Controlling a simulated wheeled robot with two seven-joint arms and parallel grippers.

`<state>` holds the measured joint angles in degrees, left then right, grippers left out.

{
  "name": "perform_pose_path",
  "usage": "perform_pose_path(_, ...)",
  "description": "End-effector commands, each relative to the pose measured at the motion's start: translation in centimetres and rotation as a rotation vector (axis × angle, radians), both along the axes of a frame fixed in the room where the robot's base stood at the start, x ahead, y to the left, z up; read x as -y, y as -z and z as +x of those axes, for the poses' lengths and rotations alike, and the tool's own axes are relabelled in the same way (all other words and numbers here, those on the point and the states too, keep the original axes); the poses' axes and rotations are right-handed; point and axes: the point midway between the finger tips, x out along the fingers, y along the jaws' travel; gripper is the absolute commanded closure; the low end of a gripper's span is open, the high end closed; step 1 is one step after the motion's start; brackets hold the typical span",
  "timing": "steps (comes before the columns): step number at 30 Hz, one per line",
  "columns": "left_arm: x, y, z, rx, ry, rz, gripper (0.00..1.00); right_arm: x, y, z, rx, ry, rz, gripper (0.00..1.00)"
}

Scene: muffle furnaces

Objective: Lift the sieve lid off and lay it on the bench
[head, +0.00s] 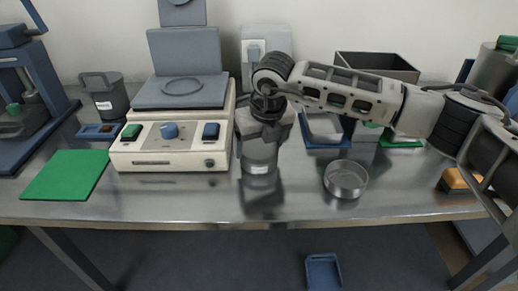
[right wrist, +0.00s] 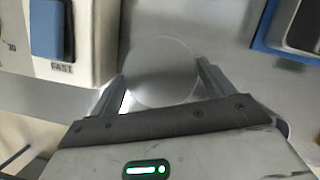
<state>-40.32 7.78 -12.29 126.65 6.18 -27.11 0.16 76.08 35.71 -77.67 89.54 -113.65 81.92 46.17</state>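A grey metal cylinder (head: 259,158), apparently the sieve stack, stands upright on the bench (head: 200,205) in front of the wall, with a small white label low on its side. My right gripper (head: 264,122) is directly over it, pointing down and hiding its top. In the right wrist view a smooth round grey disc (right wrist: 163,72), apparently the lid, lies between the two spread fingers of the gripper (right wrist: 160,68). The fingertips are at its edges; whether they press on it I cannot tell. My left gripper is not in view.
A cream balance-like device (head: 170,150) stands close left of the cylinder. A shallow round metal pan (head: 345,179) lies to the right. A green mat (head: 66,175) is at far left, an open dark bin (head: 378,66) behind. Bare bench shows between cylinder and pan.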

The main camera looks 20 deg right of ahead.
Motion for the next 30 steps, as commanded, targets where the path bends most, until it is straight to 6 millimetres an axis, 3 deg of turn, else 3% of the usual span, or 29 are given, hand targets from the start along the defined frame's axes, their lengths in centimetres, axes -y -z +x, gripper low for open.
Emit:
perform_pose_path(2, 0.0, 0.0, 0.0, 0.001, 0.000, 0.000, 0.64, 0.0, 0.0, 0.0, 0.000, 0.000, 0.000, 0.43)
perform_pose_path(13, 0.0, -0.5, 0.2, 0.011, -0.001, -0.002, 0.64, 0.0, -0.4, 0.0, 0.002, 0.001, 0.001, 0.43)
perform_pose_path(20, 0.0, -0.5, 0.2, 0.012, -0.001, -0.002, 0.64, 0.0, -3.1, 0.1, 0.005, 0.001, 0.002, 0.43)
perform_pose_path(30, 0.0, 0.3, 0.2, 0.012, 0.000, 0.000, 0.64, 0.6, -9.7, -6.6, 0.004, -0.004, -0.001, 0.43)
